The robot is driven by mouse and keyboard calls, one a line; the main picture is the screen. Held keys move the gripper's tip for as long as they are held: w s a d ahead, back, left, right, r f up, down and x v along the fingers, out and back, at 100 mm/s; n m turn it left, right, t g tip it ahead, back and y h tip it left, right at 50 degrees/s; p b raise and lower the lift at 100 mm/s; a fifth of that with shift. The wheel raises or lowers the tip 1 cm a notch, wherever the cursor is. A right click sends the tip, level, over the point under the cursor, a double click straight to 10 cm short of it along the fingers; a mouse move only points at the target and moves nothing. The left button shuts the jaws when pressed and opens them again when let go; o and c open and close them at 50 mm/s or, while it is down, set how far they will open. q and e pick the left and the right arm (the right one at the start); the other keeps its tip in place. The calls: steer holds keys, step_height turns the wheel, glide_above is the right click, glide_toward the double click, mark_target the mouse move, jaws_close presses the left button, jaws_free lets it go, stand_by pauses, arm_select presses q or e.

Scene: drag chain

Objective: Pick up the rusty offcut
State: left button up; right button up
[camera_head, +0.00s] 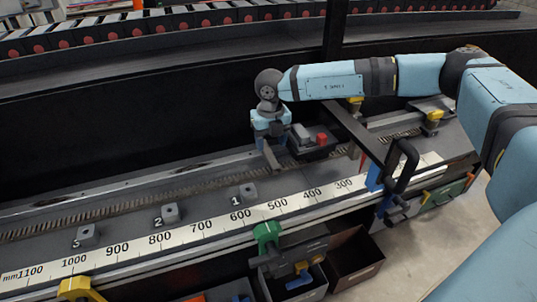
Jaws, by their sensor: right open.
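I cannot pick out a rusty offcut for certain in the head view. My right arm reaches in from the right across the bench. Its gripper (272,158) points down over the bench, left of a dark carriage with a red block (321,139). The right gripper is open, and I see nothing held in it. Its fingers partly hide the bench behind them. My left gripper is not in view.
Grey blocks numbered 1 (249,193), 2 (170,213) and 3 (88,236) stand along the bench behind a millimetre scale (190,235). A black handle (403,165) stands at right. A brown open bin (358,273) sits below the front edge.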

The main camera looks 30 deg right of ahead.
mark_target(270, 156)
steer(key=shift+f, duration=0.6)
step_height(270, 156, down, 4)
steer(key=shift+w+f+p, duration=0.1)
steer(key=shift+f+p, duration=0.1)
steer(key=shift+p, duration=0.6)
steer(key=shift+f, duration=0.3)
jaws_close()
steer(key=shift+r, duration=0.1)
